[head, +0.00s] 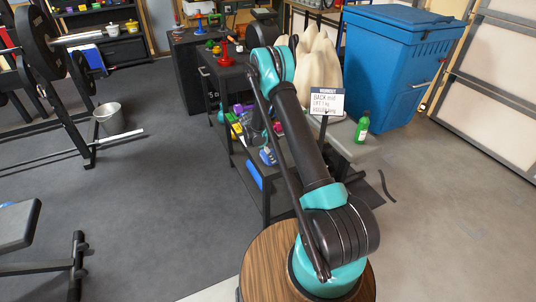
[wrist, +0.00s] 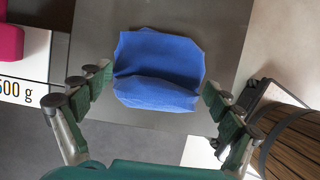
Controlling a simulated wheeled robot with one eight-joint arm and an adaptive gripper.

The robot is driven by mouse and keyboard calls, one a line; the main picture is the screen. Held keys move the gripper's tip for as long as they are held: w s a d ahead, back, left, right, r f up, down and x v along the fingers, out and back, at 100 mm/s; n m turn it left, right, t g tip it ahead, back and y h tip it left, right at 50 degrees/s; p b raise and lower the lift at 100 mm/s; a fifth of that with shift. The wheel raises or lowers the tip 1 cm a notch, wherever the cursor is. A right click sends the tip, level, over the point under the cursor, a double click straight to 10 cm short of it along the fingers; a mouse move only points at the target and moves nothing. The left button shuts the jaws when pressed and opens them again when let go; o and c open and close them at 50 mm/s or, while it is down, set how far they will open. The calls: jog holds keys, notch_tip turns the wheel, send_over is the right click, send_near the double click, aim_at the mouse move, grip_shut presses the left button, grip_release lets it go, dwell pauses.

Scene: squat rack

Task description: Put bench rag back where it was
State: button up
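The bench rag (wrist: 158,72) is a folded, slightly rumpled blue cloth. In the wrist view it lies on a flat grey surface (wrist: 190,18). My gripper (wrist: 156,82) is open, with one green-padded finger at each side of the rag. The rag appears between the fingertips in the picture, and the fingers are not closed on it. I cannot tell how high the fingers are above the surface. In the head view my arm hides the gripper, and I cannot make out the rag for certain.
A dark shelf unit (head: 240,150) with colourful items stands beside my arm. A blue bin (head: 395,65) stands behind. A white box marked 500 g (wrist: 25,85) shows at the wrist view's left.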

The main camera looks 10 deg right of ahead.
jog(key=shift+r, duration=0.15)
jog(key=v, duration=1.1)
jog(key=s+d+r+m+y, duration=0.1)
jog(key=s+d+r+m, duration=0.35)
jog(key=s+r, duration=0.5)
jog(key=s+d+r+m+t+y, duration=0.1)
jog(key=s+d+r+m, duration=0.2)
jog(key=s+r+m, duration=0.5)
jog(key=s+m, duration=0.3)
jog(key=s, duration=0.4)
jog(key=s+d+m+t+y, duration=0.1)
jog(key=s+m, duration=0.2)
jog(key=s, duration=0.5)
jog(key=s+m+y, duration=0.1)
jog(key=s+m, duration=0.2)
jog(key=s, duration=0.4)
jog(key=shift+s+d+f+t, duration=0.25)
jog(key=shift+d+f+t, duration=0.05)
jog(key=shift+f+t, duration=0.1)
